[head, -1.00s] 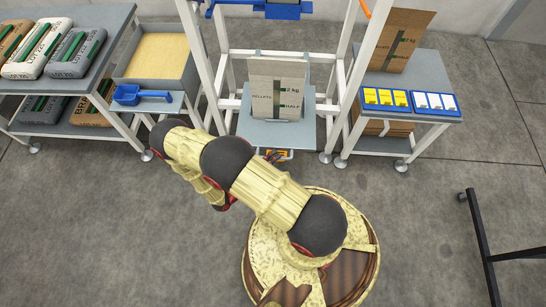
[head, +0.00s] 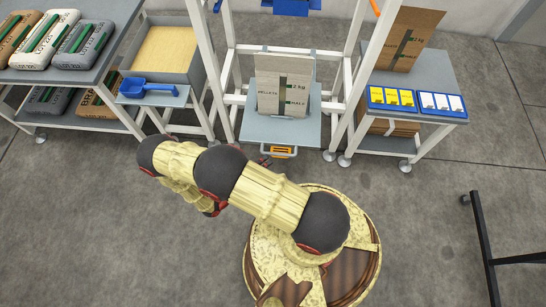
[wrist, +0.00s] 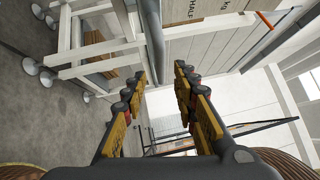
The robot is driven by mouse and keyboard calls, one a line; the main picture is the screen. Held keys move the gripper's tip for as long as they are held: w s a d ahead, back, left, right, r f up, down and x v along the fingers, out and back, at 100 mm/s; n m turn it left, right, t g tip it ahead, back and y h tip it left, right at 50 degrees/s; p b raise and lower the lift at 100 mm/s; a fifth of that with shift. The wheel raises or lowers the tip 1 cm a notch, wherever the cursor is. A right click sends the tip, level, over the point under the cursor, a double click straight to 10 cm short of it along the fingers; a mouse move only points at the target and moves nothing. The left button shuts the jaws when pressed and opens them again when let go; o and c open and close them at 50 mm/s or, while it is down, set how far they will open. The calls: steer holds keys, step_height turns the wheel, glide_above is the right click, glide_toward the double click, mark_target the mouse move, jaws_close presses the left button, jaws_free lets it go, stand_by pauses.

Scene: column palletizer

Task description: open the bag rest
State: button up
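The bag rest (head: 250,132) looks to be the low grey plate at the foot of the white frame. A cardboard-coloured bag marked PELLETS, 2 kg and HALF (head: 268,92) stands upright on it.
White posts (head: 219,70) flank the rest. A bench with a blue scoop (head: 148,88) stands left. A table with yellow and white cards (head: 392,98) stands right. A dark stand (head: 480,240) is at lower right.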

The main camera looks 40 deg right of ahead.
steer(key=shift+w+a+f, duration=0.15)
steer(key=shift+a+f, duration=0.05)
steer(key=shift+a, duration=1.1)
steer(key=shift+w+a+f, duration=0.1)
steer(key=shift+a+f, duration=0.05)
steer(key=shift+a, duration=1.15)
